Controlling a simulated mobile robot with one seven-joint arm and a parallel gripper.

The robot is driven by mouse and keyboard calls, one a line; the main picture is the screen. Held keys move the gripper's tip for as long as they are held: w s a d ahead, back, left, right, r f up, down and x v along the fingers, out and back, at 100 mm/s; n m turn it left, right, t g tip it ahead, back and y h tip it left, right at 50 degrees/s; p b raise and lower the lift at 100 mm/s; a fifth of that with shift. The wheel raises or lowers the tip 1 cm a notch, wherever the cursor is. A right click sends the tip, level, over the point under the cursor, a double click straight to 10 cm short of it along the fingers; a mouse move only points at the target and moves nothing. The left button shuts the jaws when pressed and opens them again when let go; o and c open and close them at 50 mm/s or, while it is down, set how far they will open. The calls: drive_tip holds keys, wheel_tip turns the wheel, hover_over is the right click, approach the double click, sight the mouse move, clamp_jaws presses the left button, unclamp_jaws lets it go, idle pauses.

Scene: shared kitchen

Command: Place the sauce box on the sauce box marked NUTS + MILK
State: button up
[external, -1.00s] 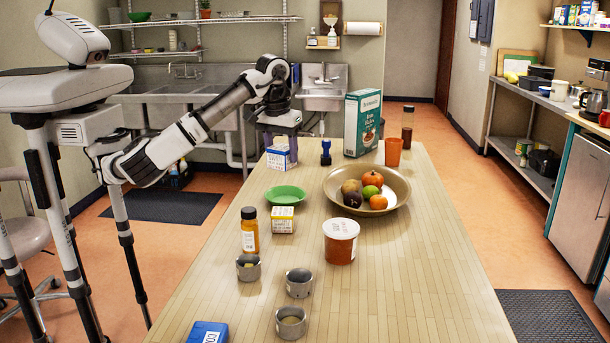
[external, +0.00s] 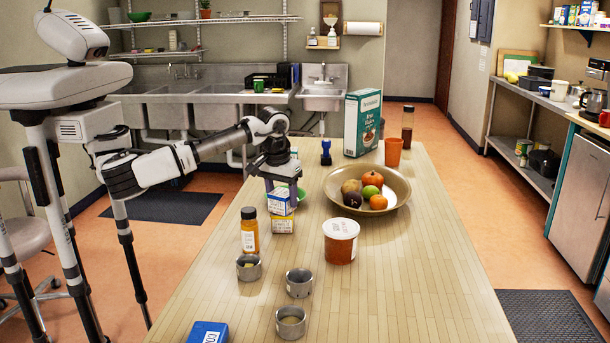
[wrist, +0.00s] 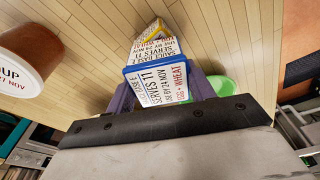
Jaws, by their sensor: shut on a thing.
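My gripper (external: 280,180) is shut on a white sauce box with blue edges (external: 280,203), held upright. In the wrist view the held box (wrist: 158,83) sits between the two fingers and its print includes "SAUCE BASE", "SERVES 11" and "WHEAT". A yellow and white sauce box (external: 282,226) stands on the table directly below it in the external view. In the wrist view the yellow box (wrist: 152,30) shows just past the held box, mostly hidden by it. Its full marking cannot be read. I cannot tell whether the two boxes touch.
A fruit bowl (external: 400,198) is to the right. A blue box (external: 207,333) lies at the front.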

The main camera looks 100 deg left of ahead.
sight(278, 195)
drive_tip(key=shift+f, duration=0.1)
drive_tip(key=o, duration=1)
drive_tip(key=shift+o, duration=0.2)
wheel_tip(278, 195, up, 12)
drive_tip(key=d, duration=0.1)
drive_tip(key=shift+s+d+b, duration=0.35)
